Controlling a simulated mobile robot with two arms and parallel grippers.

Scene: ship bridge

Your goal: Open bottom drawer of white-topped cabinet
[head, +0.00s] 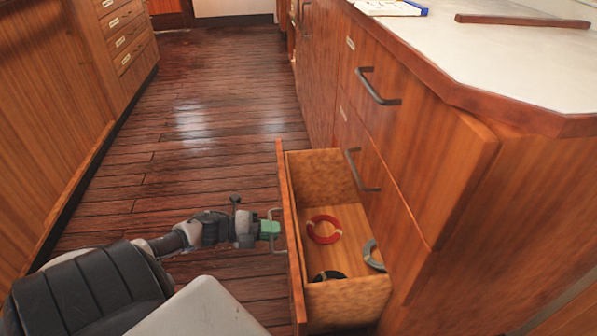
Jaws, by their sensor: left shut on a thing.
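The white-topped cabinet (480,48) stands on the right, with wooden fronts and dark bar handles. Its bottom drawer (318,165) is pulled well out to the left, and I see into it. Inside lie a red ring (324,229), a grey ring (373,256) and a dark ring (329,276), the last partly hidden by the drawer's near wall. My left gripper (274,229) comes in from the left and is shut on the handle on the outer side of the drawer front. My right gripper is not in view.
Two closed drawers with handles (377,88) sit above the open one. A blue-edged paper (392,7) and a brown bar (522,20) lie on the white top. Another wooden cabinet (60,110) lines the left. Bare plank floor (195,110) runs between them.

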